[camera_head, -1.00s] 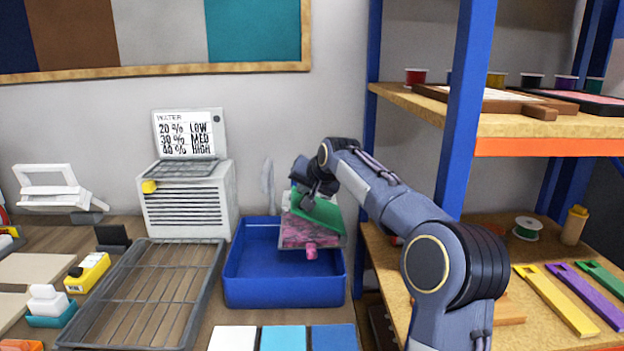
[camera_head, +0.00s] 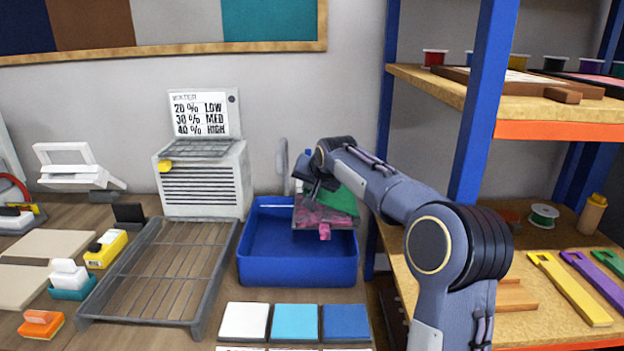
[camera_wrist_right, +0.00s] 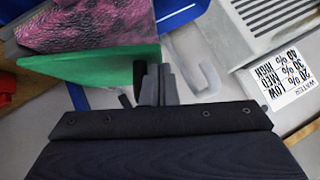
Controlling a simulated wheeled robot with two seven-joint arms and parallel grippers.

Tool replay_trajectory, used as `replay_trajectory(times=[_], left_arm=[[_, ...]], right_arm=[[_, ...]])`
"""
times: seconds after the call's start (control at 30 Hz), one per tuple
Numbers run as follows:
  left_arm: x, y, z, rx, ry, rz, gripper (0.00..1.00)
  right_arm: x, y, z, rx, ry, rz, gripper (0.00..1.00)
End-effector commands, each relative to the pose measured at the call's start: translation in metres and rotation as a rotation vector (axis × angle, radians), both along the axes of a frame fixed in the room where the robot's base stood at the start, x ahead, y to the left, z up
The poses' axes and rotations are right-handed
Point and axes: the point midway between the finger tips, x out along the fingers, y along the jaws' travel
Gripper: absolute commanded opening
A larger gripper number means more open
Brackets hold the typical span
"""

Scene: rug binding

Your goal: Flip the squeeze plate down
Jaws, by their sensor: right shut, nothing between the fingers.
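A green plate (camera_head: 343,203) sits tilted over a pink-and-black patterned piece (camera_head: 318,217) at the right side of the blue tray (camera_head: 290,267); I take the green plate to be the squeeze plate. A pink tab (camera_head: 324,232) sticks out in front. My right gripper (camera_head: 312,190) is shut and empty at the left edge of the green plate. In the right wrist view, the shut fingers (camera_wrist_right: 157,80) are beside the green plate (camera_wrist_right: 85,67), with the patterned piece (camera_wrist_right: 85,25) behind; I cannot tell if they touch. My left gripper is out of view.
A grey wire rack (camera_head: 165,265) lies left of the tray. A white heater-like box (camera_head: 203,180) stands behind it. A blue shelf post (camera_head: 484,100) rises close to my right arm. White, light blue and blue pads lie in front.

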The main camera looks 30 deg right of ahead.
Motion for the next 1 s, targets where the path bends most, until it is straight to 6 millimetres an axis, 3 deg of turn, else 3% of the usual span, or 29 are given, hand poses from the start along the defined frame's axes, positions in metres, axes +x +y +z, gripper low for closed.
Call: replay_trajectory(times=[0.5,1.0], left_arm=[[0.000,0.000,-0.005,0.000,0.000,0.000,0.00],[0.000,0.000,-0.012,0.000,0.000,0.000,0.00]], right_arm=[[0.014,0.024,-0.053,-0.293,0.183,0.004,0.00],[0.016,0.027,-0.071,-0.401,0.250,0.001,0.00]])
